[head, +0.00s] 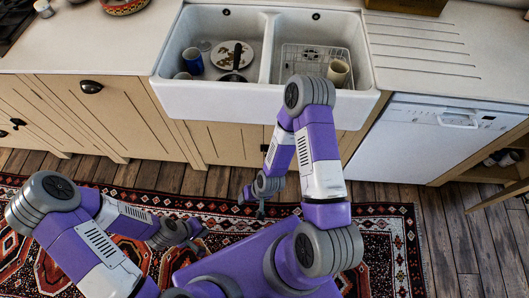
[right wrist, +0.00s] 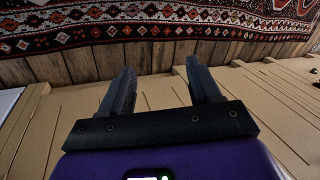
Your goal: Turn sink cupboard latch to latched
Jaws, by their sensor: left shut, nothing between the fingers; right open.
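The wooden sink cupboard (head: 225,143) is below the white double sink in the head view. A small dark fitting (head: 265,147) shows on its front beside my right arm; I cannot tell whether it is the latch or how it is turned. My right gripper (head: 250,208) is low in front of the cupboard, over the rug. In the right wrist view its two dark fingers (right wrist: 163,85) are apart with nothing between them. My left gripper (head: 198,236) is shut and empty, over the rug, farther from the cupboard. My right arm hides part of the cupboard front.
The sink (head: 225,97) holds a plate, mugs and a rack. A white dishwasher (head: 425,145) stands to the right, wooden cupboards (head: 110,115) to the left. A patterned rug (head: 385,245) covers the plank floor. An open shelf unit (head: 495,170) stands at the far right.

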